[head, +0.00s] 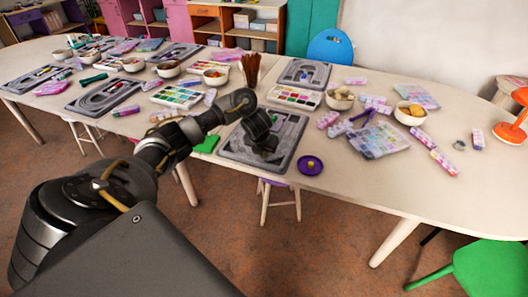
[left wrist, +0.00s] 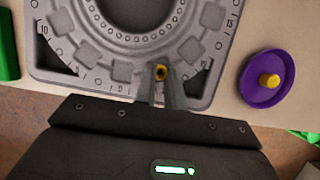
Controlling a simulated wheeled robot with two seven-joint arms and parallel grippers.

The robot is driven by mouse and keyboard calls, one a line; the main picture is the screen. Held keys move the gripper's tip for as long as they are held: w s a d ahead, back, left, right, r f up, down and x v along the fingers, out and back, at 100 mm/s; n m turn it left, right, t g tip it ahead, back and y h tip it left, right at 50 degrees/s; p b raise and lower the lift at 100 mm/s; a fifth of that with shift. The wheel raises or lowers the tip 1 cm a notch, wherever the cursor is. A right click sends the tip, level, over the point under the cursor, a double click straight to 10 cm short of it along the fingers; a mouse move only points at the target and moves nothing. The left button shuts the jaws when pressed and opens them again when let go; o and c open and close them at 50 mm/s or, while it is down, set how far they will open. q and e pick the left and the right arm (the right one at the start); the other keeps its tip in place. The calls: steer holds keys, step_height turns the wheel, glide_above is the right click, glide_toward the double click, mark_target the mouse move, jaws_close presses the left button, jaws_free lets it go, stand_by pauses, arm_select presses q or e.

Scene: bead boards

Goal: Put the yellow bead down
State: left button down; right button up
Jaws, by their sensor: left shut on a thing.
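My left gripper (left wrist: 161,82) is shut on a small yellow bead (left wrist: 160,72), whose dark hole faces the camera. It holds the bead over the near part of the grey bead board (left wrist: 50,60), close to its curved numbered scale. Whether the bead touches the board I cannot tell. In the head view my left gripper (head: 264,146) is over the same board (head: 232,153), and the bead is hidden there. A purple dish (left wrist: 249,88) with another yellow piece (left wrist: 270,80) in it stands right of the board; the dish also shows in the head view (head: 311,171).
A green block (head: 207,144) lies left of the board. A paint set (head: 294,97) and a cup of brown sticks (head: 250,70) stand behind it. Bead packs (head: 378,140) lie to the right. The table (head: 370,190) is clear right of the dish.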

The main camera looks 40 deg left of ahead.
arm_select(q)
steer(key=shift+f, duration=0.1)
arm_select(e)
steer(key=shift+f, duration=0.1)
arm_select(q)
steer(key=c, duration=1.9)
jaws_free()
steer(key=o, duration=0.5)
steer(key=shift+c, duration=0.2)
arm_select(e)
steer(key=shift+a, duration=0.35)
arm_select(q)
steer(key=shift+r, duration=0.2)
steer(key=p+v, duration=0.7)
steer(key=v, duration=0.4)
steer(key=shift+s+r+p, duration=0.2)
steer(key=shift+r+p, duration=0.1)
steer(key=shift+r, duration=0.1)
arm_select(e)
step_height(320, 180, up, 8)
steer(key=a, duration=0.1)
steer(key=shift+s+f, duration=0.15)
steer(key=shift+s, duration=0.15)
